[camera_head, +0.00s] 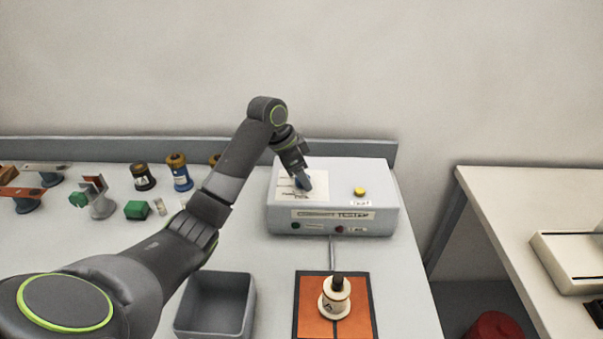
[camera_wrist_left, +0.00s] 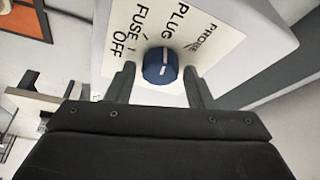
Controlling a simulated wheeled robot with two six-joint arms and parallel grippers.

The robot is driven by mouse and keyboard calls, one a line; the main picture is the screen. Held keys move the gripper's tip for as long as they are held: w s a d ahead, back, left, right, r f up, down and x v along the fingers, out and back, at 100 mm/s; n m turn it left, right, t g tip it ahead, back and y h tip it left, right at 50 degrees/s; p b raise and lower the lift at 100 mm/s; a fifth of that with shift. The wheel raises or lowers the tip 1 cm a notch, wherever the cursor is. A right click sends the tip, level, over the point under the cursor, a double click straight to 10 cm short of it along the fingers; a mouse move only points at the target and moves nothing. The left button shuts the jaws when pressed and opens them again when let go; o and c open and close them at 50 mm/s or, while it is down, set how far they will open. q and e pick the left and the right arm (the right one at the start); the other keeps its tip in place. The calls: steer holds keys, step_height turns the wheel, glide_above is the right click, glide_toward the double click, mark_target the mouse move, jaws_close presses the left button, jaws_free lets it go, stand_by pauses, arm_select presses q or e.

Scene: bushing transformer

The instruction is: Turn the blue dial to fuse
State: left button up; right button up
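The blue dial (camera_wrist_left: 160,66) sits on a white label plate (camera_wrist_left: 215,45) printed OFF, FUSE, PLUG and PROBE, on top of the grey circuit tester box (camera_head: 375,180). My left gripper (camera_head: 303,184) is over the dial, pointing down at the plate. In the left wrist view its fingers (camera_wrist_left: 160,86) are apart, one on each side of the dial, with gaps visible; the gripper is open. In the head view the gripper mostly hides the dial. My right gripper is not in view.
A yellow button (camera_head: 360,191) is on the box's right side. In front are an orange mat (camera_head: 309,297) with a cream spool (camera_head: 335,303) and an empty grey bin (camera_head: 246,300). Several spools, clamps and green blocks stand at the left. Another table (camera_head: 500,215) is at right.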

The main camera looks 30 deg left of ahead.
arm_select(q)
steer(key=c, duration=0.7)
steer(key=shift+r+n+p, duration=0.2)
steer(key=shift+n+p, duration=0.1)
steer(key=shift+p, duration=0.35)
steer(key=shift+c, duration=0.2)
steer(key=n+y+p, duration=0.1)
steer(key=n+p, duration=0.1)
steer(key=p, duration=0.2)
steer(key=n+t+y+p, duration=0.1)
steer(key=n+p, duration=0.2)
steer(key=p, duration=0.1)
steer(key=shift+d+r, duration=0.1)
steer(key=shift+f+n+y+p, duration=0.2)
steer(key=shift+n+y+p, duration=0.2)
steer(key=shift+n+p, duration=0.85)
steer(key=o, duration=1)
